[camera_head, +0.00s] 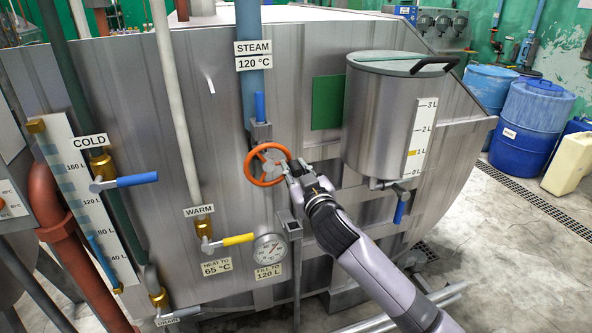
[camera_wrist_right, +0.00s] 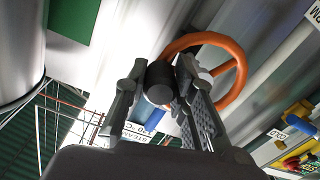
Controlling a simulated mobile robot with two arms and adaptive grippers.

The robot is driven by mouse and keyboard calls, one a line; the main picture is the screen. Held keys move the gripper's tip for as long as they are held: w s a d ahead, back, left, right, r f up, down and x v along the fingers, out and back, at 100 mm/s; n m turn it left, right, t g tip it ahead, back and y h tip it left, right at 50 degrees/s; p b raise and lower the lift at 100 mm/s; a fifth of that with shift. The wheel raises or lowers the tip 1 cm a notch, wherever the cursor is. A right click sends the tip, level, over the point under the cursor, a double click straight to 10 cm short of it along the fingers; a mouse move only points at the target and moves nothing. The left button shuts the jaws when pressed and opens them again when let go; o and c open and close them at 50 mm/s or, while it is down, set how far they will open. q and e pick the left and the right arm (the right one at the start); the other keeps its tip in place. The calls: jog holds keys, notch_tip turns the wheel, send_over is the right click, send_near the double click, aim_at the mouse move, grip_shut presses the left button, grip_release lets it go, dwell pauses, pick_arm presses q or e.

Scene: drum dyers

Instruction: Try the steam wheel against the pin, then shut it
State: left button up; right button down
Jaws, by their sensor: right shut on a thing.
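The orange steam wheel (camera_head: 267,165) is on the front of the steel drum, below the blue steam pipe. My right gripper (camera_head: 288,172) is at the wheel's right edge. In the right wrist view, the wheel (camera_wrist_right: 228,68) is behind the fingers, and a dark round knob (camera_wrist_right: 158,84) at its rim sits between them. The gripper is shut on this knob. A small grey block with an upright blue piece (camera_head: 260,108) is just above the wheel. I cannot make out for sure which part is the pin. My left gripper is not in view.
A steel pot (camera_head: 383,115) with a level scale hangs right of the wheel. A dial gauge (camera_head: 269,249) is below it. The yellow warm lever (camera_head: 237,240) and blue cold lever (camera_head: 136,180) are to the left. Blue barrels (camera_head: 535,115) stand on the floor at right.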

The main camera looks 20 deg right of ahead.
jog(key=shift+f+m, duration=0.2)
jog(key=shift+m, duration=0.2)
jog(key=c, duration=1.3)
grip_release()
jog(key=shift+s, duration=0.1)
jog(key=s, duration=1.2)
jog(key=shift+d, duration=0.2)
jog(key=shift+w, duration=0.1)
